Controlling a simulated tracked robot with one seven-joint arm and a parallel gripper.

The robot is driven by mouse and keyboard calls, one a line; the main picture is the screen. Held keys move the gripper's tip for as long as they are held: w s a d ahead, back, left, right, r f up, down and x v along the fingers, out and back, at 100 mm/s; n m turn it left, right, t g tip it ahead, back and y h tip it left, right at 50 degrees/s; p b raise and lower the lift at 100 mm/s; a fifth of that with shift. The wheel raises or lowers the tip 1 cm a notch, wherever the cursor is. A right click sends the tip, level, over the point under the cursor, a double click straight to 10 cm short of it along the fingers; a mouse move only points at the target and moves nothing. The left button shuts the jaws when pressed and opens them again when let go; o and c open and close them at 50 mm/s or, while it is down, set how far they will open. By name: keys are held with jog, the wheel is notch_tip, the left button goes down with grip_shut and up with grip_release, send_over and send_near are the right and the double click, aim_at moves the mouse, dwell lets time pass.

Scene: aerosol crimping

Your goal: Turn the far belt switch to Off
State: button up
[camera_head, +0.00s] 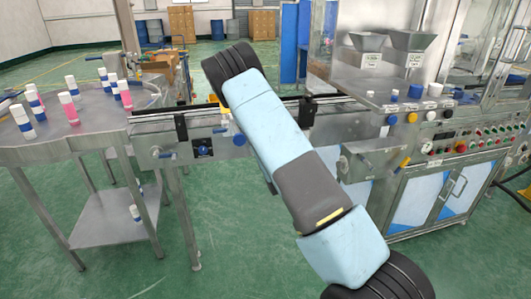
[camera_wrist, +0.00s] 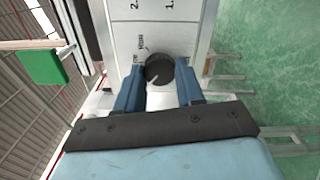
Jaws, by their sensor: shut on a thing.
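In the wrist view, a round black switch knob (camera_wrist: 160,70) with a pale pointer mark sits on a light grey panel (camera_wrist: 187,22). Small printed labels stand beside and above it, too small to read surely. The blue fingers of my gripper (camera_wrist: 159,86) stand on either side of the knob, closed on it. In the head view, my arm reaches up and left across the belt, and my gripper and this knob cannot be made out there.
A steel belt frame (camera_head: 160,128) carries a small black switch box (camera_head: 203,149) with a blue knob. A round steel table (camera_head: 60,110) with several capped cans stands left. A machine cabinet (camera_head: 410,205) with buttons stands right. A green block (camera_wrist: 42,67) shows in the wrist view.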

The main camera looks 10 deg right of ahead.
jog(key=shift+s+a+f, duration=0.15)
jog(key=shift+a+f, duration=0.05)
jog(key=shift+f, duration=0.1)
jog(key=o, duration=1)
jog(key=shift+d+r, duration=0.1)
jog(key=shift+r, duration=0.05)
jog(key=shift+o, duration=0.2)
jog(key=s, duration=1.3)
jog(key=shift+s, duration=0.3)
